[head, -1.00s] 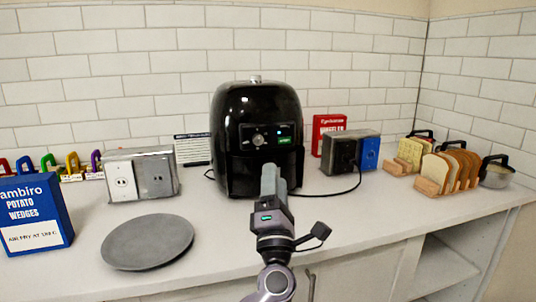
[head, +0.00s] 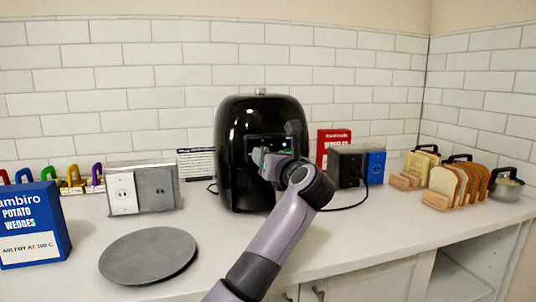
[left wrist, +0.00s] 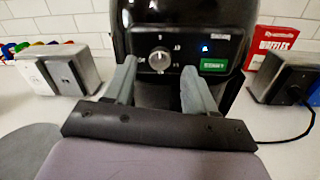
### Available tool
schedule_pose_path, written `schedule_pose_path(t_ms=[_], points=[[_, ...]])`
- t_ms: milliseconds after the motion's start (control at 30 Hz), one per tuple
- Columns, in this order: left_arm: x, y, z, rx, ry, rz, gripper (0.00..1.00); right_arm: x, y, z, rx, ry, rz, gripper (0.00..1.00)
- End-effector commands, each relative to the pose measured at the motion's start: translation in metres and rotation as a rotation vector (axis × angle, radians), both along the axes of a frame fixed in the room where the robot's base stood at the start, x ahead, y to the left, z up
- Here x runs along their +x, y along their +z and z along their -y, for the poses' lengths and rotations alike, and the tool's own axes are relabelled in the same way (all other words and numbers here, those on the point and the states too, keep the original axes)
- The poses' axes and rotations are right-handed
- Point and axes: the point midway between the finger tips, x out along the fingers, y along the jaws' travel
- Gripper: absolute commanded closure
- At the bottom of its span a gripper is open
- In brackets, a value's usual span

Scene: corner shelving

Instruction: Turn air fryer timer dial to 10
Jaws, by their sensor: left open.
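The black air fryer (head: 235,120) stands at the back of the counter against the tiled wall. In the left wrist view its round silver timer dial (left wrist: 159,60) sits on the front panel, with small blurred numbers around it. A blue light and a green button (left wrist: 214,65) are right of the dial. My left gripper (head: 264,160) is in front of the panel. In the left wrist view its open fingers (left wrist: 158,77) appear on either side of the dial, with a gap to each side. Contact cannot be seen. In the head view my gripper hides the dial.
A grey plate (head: 148,256) lies at front left, near a blue potato wedges box (head: 35,225). A socket box (head: 143,188) stands left of the fryer. A second socket box (head: 347,166) with a black cord and a red box (head: 333,140) stand right. Bread racks (head: 460,182) are further right.

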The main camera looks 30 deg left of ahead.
Motion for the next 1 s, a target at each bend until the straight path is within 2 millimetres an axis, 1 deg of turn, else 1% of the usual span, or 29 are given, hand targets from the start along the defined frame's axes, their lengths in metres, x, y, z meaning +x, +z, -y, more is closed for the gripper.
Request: schedule_pose_path(t_ms=[33, 200, 500, 533, 567, 600, 700, 867, 1000], points=[[0.004, 0.001, -0.006, 0.003, 0.003, 0.000, 0.44, 0.000, 0.001, 0.000, -0.001, 0.000, 0.000, 1.00], [0.012, 0.001, -0.017, 0.003, 0.000, 0.001, 0.44, -0.002, -0.003, 0.001, -0.005, -0.001, -0.008, 1.00], [0.014, 0.000, -0.019, 0.002, 0.000, 0.000, 0.44, -0.002, -0.004, 0.002, -0.007, -0.003, -0.009, 1.00], [0.014, 0.000, -0.019, 0.002, 0.000, 0.000, 0.47, -0.002, -0.004, 0.002, -0.006, -0.004, -0.009, 1.00], [0.014, 0.000, -0.019, 0.002, 0.000, 0.000, 0.57, -0.002, -0.003, 0.002, -0.006, -0.004, -0.009, 1.00], [0.014, 0.000, -0.019, 0.002, 0.000, 0.000, 0.70, -0.002, -0.003, 0.002, -0.006, -0.005, -0.009, 1.00], [0.014, 0.000, -0.019, 0.002, 0.000, 0.000, 1.00, -0.002, -0.003, 0.002, -0.004, -0.006, -0.009, 1.00], [0.014, 0.000, -0.019, 0.003, 0.000, -0.001, 1.00, -0.001, -0.002, 0.001, -0.001, -0.008, -0.008, 1.00], [0.014, 0.001, -0.019, 0.016, -0.001, -0.018, 1.00, -0.001, 0.004, 0.001, -0.002, -0.008, -0.006, 1.00]])
